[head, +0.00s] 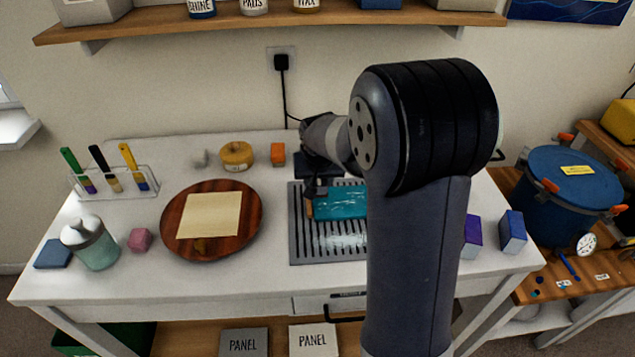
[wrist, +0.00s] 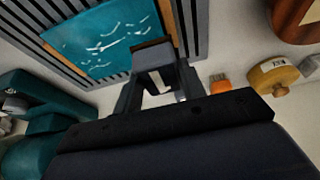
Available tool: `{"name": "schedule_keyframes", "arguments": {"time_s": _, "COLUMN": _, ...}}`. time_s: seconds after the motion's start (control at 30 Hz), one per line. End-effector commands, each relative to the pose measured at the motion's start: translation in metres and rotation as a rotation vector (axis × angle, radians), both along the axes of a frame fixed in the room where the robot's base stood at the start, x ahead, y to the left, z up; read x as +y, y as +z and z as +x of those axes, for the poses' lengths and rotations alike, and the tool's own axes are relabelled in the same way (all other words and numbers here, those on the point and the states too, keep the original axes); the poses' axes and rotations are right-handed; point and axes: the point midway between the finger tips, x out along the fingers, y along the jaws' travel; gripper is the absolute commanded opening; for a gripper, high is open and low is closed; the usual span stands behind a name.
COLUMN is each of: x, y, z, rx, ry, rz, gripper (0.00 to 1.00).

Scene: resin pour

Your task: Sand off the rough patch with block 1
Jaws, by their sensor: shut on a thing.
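A teal resin panel (head: 342,203) with a wooden edge lies on a grey slotted rack (head: 300,248), partly hidden by my arm. In the wrist view the panel (wrist: 88,42) shows whitish streaks and flecks on its surface, which look like the rough patch. My gripper (head: 317,187) is at the panel's left end. In the wrist view my gripper (wrist: 157,78) is shut on a small dark grey block (wrist: 152,52), at the panel's wooden edge. No number on the block is legible. I cannot tell if it touches the panel.
A round wooden board (head: 172,238) with a cream sheet (head: 209,215) lies left of the rack. An orange block (head: 278,154) and a yellow tin (head: 237,156) stand behind. Purple (head: 472,238) and blue (head: 513,232) blocks stand right. A blue pot (head: 568,182) is farther right.

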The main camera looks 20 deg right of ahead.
Motion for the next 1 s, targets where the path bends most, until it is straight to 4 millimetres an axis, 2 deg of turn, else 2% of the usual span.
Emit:
{"name": "schedule_keyframes", "arguments": {"time_s": 0.03, "x": 0.0, "y": 0.009, "z": 0.0, "rx": -0.001, "ry": 0.0, "rz": 0.0, "gripper": 0.17}}
{"name": "schedule_keyframes", "arguments": {"time_s": 0.4, "x": -0.002, "y": 0.04, "z": -0.001, "rx": -0.001, "ry": 0.0, "rz": 0.001, "gripper": 0.17}}
{"name": "schedule_keyframes", "arguments": {"time_s": 1.0, "x": -0.002, "y": 0.042, "z": -0.001, "rx": 0.0, "ry": 0.0, "rz": 0.0, "gripper": 0.17}}
